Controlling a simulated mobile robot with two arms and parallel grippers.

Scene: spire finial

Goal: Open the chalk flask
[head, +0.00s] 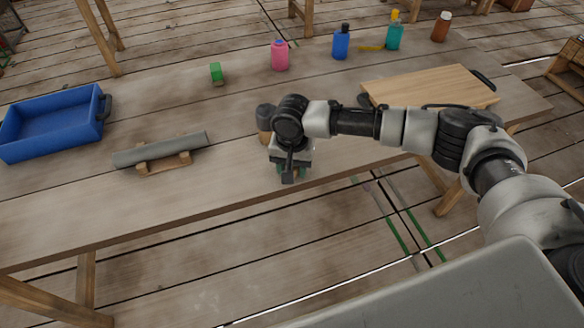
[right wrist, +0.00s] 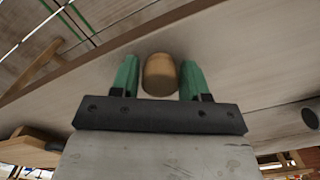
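I cannot tell for sure which thing is the chalk flask. My right gripper (head: 290,172) points down over the table near its front edge. In the right wrist view its green fingers (right wrist: 160,78) stand apart on either side of a small round wooden piece (right wrist: 160,75). It is unclear whether they press on it or only flank it. What lies under the wooden piece is hidden. In the head view a dark grey shape with a tan lower part (head: 265,136) shows just left of my right wrist, partly covered. My left gripper is out of view.
A grey cylinder (head: 160,149) lies on a wooden cradle at left, near a blue tray (head: 50,137). A wooden board (head: 425,85) lies at right.

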